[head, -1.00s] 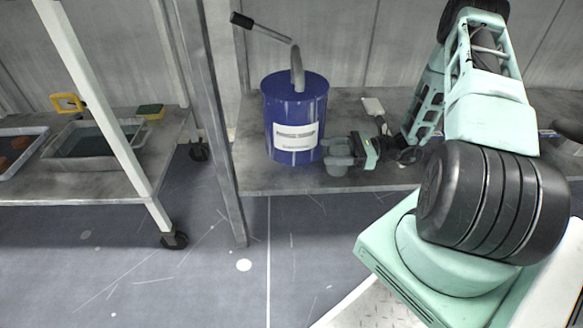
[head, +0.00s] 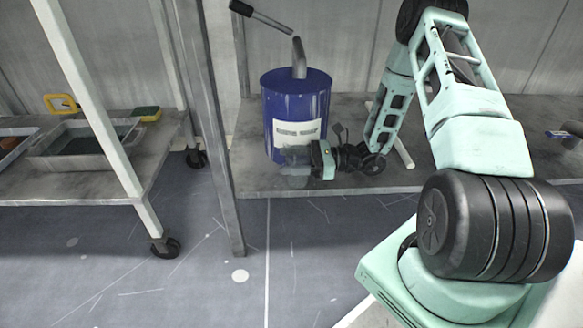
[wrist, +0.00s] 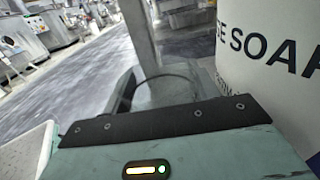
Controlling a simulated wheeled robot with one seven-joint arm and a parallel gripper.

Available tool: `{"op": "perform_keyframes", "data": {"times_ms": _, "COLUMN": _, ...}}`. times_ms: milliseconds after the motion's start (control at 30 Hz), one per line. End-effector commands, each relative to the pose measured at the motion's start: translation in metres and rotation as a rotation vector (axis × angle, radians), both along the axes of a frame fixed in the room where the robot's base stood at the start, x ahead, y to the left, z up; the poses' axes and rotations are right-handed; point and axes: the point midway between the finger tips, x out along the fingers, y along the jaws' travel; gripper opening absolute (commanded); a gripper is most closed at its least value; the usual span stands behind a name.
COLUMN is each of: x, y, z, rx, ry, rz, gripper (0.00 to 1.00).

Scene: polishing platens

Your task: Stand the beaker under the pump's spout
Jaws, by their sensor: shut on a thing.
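The blue drum (head: 282,100) with a white label stands on the grey shelf. Its pump has a grey curved spout (head: 299,60) on top and a lever (head: 262,17) with a black grip reaching up to the left. My gripper (head: 300,160) is at the front of the drum's lower part, shut on the clear beaker (head: 290,156). The beaker's round rim and glass wall (wrist: 165,92) show beyond the gripper in the wrist view, beside the drum's label (wrist: 268,75). The beaker's base is hard to make out, so I cannot tell whether it touches the shelf.
The shelf (head: 262,180) has a metal post (head: 207,120) at its left. A wheeled table at the left holds a grey tray (head: 45,160), a yellow-handled tool (head: 60,103) and a sponge (head: 146,113). A pale object (head: 402,150) lies partly behind my arm.

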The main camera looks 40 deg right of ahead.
Motion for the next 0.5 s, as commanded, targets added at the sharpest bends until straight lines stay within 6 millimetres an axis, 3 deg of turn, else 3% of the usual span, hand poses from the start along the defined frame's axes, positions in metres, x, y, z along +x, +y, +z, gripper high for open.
{"op": "perform_keyframes", "data": {"times_ms": 367, "x": 0.0002, "y": -0.0005, "z": -0.0031, "rx": 0.000, "ry": -0.001, "rz": 0.000, "gripper": 0.37}}
{"op": "perform_keyframes", "data": {"times_ms": 400, "x": 0.0002, "y": -0.0005, "z": -0.0032, "rx": 0.000, "ry": -0.002, "rz": 0.000, "gripper": 0.65}}
{"op": "perform_keyframes", "data": {"times_ms": 500, "x": 0.0002, "y": -0.0005, "z": -0.0030, "rx": 0.000, "ry": -0.001, "rz": 0.000, "gripper": 0.69}}
